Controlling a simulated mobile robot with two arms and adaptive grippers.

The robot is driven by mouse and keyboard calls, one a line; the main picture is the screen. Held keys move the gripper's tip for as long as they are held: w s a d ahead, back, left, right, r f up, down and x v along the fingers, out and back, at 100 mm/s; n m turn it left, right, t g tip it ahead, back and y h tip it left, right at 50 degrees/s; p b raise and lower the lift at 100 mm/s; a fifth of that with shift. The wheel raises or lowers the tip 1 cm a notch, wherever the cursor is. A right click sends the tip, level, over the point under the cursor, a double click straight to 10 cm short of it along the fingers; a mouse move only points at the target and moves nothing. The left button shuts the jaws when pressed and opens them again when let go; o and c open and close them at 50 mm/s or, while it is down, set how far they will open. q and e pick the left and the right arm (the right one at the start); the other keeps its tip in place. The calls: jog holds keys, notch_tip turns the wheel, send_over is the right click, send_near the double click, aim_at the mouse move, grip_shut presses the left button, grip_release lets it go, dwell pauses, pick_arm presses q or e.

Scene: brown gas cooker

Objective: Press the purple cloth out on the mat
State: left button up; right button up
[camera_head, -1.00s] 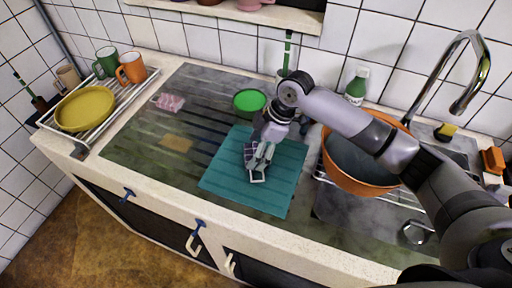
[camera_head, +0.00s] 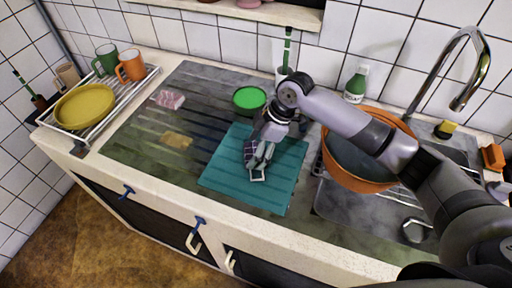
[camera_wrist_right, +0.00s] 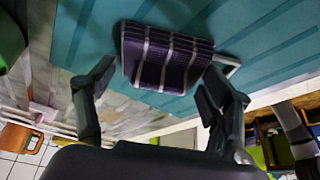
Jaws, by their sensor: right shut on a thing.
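The purple cloth (camera_head: 249,152) has pale checked lines and lies as a small folded piece on the teal mat (camera_head: 285,178). In the right wrist view the cloth (camera_wrist_right: 165,60) sits between my two fingers, against the ribbed mat (camera_wrist_right: 270,35). My right gripper (camera_head: 259,170) is over the middle of the mat, pointing down, shut on the cloth. In the head view its fingers hide part of the cloth. My left gripper is in neither view now.
An orange basin (camera_head: 355,172) stands right of the mat by the sink and tap (camera_head: 470,65). A green round bowl (camera_head: 249,99) is behind the mat. A pink sponge (camera_head: 169,99) and a tan one (camera_head: 177,141) lie left. A dish rack (camera_head: 95,125) holds a yellow plate.

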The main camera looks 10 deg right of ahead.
jog(key=shift+s+f+p, duration=0.3)
jog(key=shift+f+p, duration=0.05)
jog(key=shift+f, duration=0.15)
dwell(0.3)
jog(key=shift+r+p, duration=0.15)
jog(key=shift+p, duration=0.6)
dwell(0.4)
jog(key=shift+p, duration=0.45)
dwell(0.6)
jog(key=r+p, duration=0.6)
jog(key=r, duration=0.1)
jog(key=r+p, duration=0.3)
jog(key=p, duration=0.1)
jog(key=shift+w+r, duration=0.3)
